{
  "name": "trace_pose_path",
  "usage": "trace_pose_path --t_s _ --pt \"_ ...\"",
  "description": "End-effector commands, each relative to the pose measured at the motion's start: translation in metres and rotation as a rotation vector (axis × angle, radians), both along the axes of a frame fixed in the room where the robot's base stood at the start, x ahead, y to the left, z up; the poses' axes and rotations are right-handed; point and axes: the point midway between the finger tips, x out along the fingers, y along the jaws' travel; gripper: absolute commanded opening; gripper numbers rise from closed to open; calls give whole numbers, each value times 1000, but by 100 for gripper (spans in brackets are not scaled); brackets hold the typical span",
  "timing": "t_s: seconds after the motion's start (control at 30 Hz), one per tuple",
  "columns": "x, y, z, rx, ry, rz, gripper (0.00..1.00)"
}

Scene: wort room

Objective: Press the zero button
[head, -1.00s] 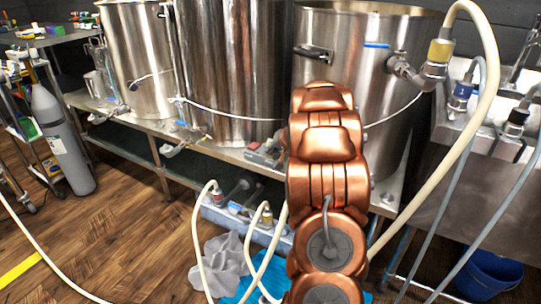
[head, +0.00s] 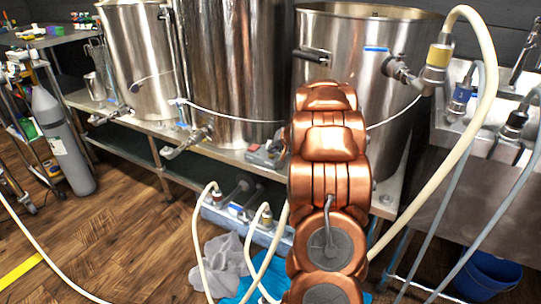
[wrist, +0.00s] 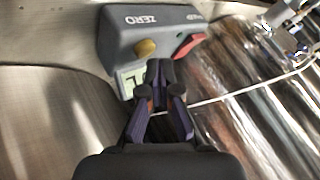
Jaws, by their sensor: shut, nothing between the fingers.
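The grey control box (wrist: 120,45) shows upside down in the wrist view, with the word ZERO on its face. A round yellow-brown button (wrist: 146,48) sits beside that word, and a red switch (wrist: 188,45) is further right. A small digital display (wrist: 133,82) is partly covered by my fingers. My gripper (wrist: 160,70) is shut and empty, its tips close to the button, just below and right of it in the picture. I cannot tell whether they touch. In the head view the box (head: 259,157) sits on the bench, and my arm hides the gripper.
Large steel kettles (head: 365,70) stand behind the box on the steel bench (head: 150,128). A thin white cable runs past the box. Hoses (head: 487,90) hang at right near the sink. A blue bucket (head: 487,275) and grey cloth (head: 220,262) are on the floor.

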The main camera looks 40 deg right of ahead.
Motion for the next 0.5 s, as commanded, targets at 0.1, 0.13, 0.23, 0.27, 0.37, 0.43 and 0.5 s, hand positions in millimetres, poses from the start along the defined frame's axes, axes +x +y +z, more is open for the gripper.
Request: trace_pose_path --t_s 0.1,0.13,0.23,0.27,0.37,0.43,0.5 --pt "-3 -6 2 -5 -2 -12 0" --pt "-3 -6 2 -5 -2 -12 0" --pt "-3 -5 2 -4 -2 -10 0" --pt "-3 -5 3 -4 -2 -10 0" --pt "-3 -5 9 -5 -3 -8 0" --pt "-2 -4 16 -5 -3 -6 0" --pt "0 -2 22 -4 -3 -4 0"
